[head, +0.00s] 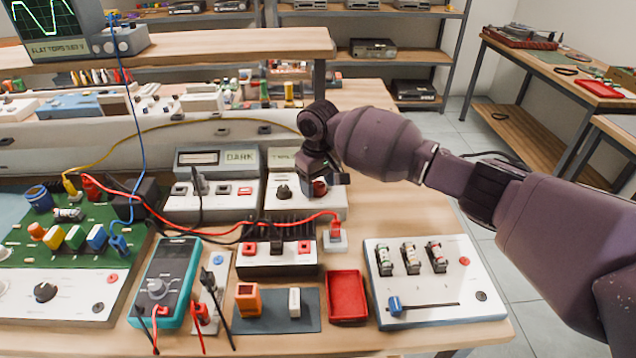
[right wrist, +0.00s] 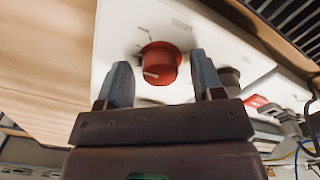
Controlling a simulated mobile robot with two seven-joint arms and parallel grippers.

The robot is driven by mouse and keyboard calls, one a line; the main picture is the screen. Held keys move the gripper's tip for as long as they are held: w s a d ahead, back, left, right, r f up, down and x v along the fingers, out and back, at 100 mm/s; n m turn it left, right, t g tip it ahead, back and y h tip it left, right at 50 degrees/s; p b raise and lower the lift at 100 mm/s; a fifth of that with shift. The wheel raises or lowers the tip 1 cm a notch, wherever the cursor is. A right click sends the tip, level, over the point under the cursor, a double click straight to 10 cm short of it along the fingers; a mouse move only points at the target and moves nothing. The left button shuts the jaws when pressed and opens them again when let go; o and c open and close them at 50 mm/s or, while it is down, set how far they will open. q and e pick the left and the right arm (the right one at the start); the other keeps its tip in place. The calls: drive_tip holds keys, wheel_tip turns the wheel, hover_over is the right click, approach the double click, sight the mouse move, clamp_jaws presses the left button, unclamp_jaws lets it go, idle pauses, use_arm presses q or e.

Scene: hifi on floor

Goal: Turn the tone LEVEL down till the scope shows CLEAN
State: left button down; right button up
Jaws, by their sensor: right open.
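The scope (head: 45,22) stands on the shelf at the upper left. Its screen shows a green wave with flattened peaks, and the label under it reads FLAT TOPS. A white box (head: 335,208) on the bench carries a black knob (head: 284,192) and a red knob (head: 319,188). Its small display is partly hidden by my gripper. My right gripper (head: 325,177) is open over the red knob. In the right wrist view the red knob (right wrist: 160,63) sits between the two fingertips, with gaps at its sides; its white pointer mark faces lower left. My left gripper is out of view.
A similar white box (head: 213,203) reading DARK stands just left. In front are a black-finned box (head: 276,262), a red tray (head: 346,297), a teal meter (head: 167,284) and a white slider panel (head: 432,290). Red, blue and yellow cables cross the bench's left part.

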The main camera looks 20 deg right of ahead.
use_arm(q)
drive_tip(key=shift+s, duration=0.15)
use_arm(e)
drive_tip(key=c, duration=0.9)
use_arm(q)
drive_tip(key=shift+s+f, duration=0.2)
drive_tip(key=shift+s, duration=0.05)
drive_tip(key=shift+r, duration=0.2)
use_arm(e)
drive_tip(key=shift+r+n, duration=0.1)
drive_tip(key=shift+n, duration=0.2)
